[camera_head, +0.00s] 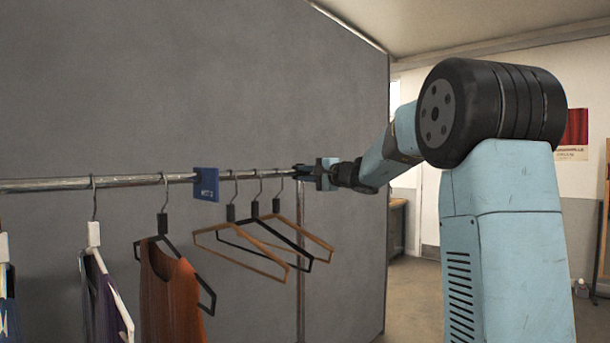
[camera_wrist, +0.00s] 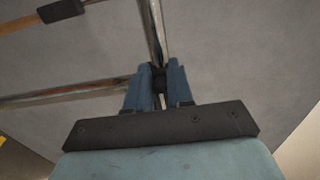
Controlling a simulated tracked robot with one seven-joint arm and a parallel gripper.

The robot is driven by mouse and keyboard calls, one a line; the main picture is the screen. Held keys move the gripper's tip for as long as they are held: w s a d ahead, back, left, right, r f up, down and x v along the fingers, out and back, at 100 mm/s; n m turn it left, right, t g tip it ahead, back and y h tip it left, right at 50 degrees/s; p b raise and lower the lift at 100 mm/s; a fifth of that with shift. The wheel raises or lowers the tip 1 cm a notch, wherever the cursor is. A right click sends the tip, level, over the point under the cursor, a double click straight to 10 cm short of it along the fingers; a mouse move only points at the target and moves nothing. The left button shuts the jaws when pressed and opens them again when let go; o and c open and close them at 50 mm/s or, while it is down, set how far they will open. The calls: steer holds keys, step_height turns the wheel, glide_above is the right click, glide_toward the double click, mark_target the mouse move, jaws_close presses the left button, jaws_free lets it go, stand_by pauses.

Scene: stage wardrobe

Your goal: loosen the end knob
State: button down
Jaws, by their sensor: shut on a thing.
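The end knob (camera_wrist: 159,76) is a small dark piece at the end of the metal rail, where the rail meets the upright post. In the wrist view it sits between the two blue fingers of my gripper (camera_wrist: 160,84), which are shut on it. The fingers cover its sides. In the head view my gripper (camera_head: 313,173) is at the right end of the clothes rail (camera_head: 120,181), and the knob is mostly hidden by it. How tight the knob is cannot be seen.
A blue divider tag (camera_head: 206,184) hangs on the rail. Several empty hangers (camera_head: 265,244) hang just left of my gripper, and a rust-coloured garment (camera_head: 168,295) hangs farther left. A grey partition (camera_head: 200,90) stands behind the rail. Floor to the right of the rail's end looks clear.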

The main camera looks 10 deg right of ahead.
steer(key=shift+d+f, duration=0.25)
steer(key=shift+f, duration=0.05)
steer(key=c, duration=1)
jaws_free()
steer(key=shift+w, duration=0.1)
steer(key=shift+c, duration=0.2)
steer(key=shift+a+r, duration=0.1)
steer(key=v, duration=1.3)
steer(key=shift+s+d, duration=0.25)
steer(key=shift+s, duration=0.1)
